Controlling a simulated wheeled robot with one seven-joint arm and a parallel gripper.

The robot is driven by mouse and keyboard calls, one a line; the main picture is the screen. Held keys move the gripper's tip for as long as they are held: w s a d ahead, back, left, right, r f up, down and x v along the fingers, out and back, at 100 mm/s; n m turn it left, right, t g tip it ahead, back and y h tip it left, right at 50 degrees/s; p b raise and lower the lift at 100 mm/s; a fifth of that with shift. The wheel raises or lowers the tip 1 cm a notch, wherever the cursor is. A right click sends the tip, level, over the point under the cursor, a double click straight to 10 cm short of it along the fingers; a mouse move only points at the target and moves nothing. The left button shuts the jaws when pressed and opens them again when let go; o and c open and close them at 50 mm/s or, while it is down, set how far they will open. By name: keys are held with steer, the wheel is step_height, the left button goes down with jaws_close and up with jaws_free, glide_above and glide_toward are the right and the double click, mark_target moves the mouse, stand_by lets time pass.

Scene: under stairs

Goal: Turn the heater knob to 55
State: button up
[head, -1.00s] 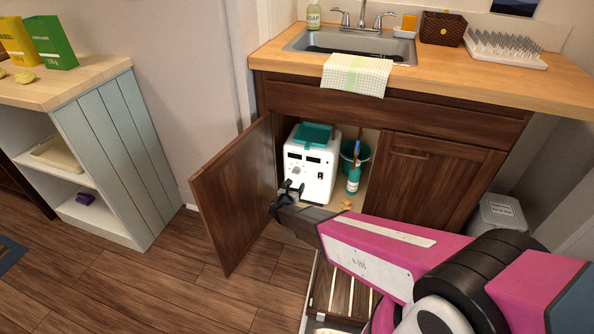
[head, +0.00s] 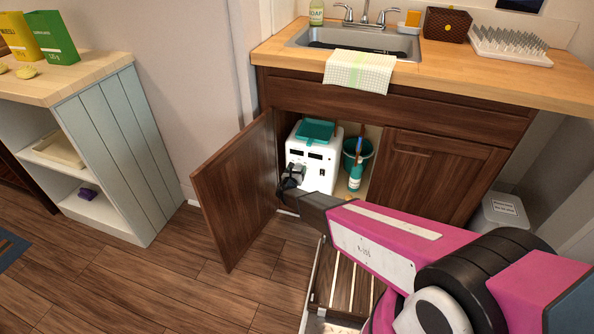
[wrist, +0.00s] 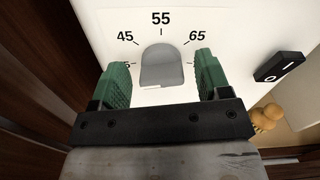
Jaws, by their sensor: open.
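The heater (head: 322,170) is a white box with a teal item on top, standing inside the open cabinet under the sink. In the wrist view its grey knob (wrist: 162,66) sits on the white front panel (wrist: 105,18), below the printed 55. The marks 45 and 65 show to either side; a lower left mark is mostly hidden by a finger. My gripper (wrist: 161,78) is open, with its green pads on the left and right of the knob and gaps between. In the head view my gripper (head: 291,174) is in front of the heater and covers the knob.
The open cabinet door (head: 236,190) stands just left of my gripper. A black rocker switch (wrist: 280,66) is right of the knob. A teal bucket (head: 364,150) and a spray bottle (head: 356,178) stand right of the heater.

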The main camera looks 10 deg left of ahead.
steer(key=shift+w, duration=0.15)
steer(key=c, duration=0.9)
steer(key=shift+m, duration=0.5)
steer(key=m, duration=0.3)
steer(key=shift+d+m, duration=0.15)
steer(key=shift+m, duration=0.25)
steer(key=m, duration=1)
steer(key=shift+d+f, duration=0.1)
steer(key=shift+f, duration=0.05)
steer(key=m, duration=0.4)
steer(key=shift+m, duration=0.4)
steer(key=shift+f+m, duration=0.1)
steer(key=shift+m, duration=0.2)
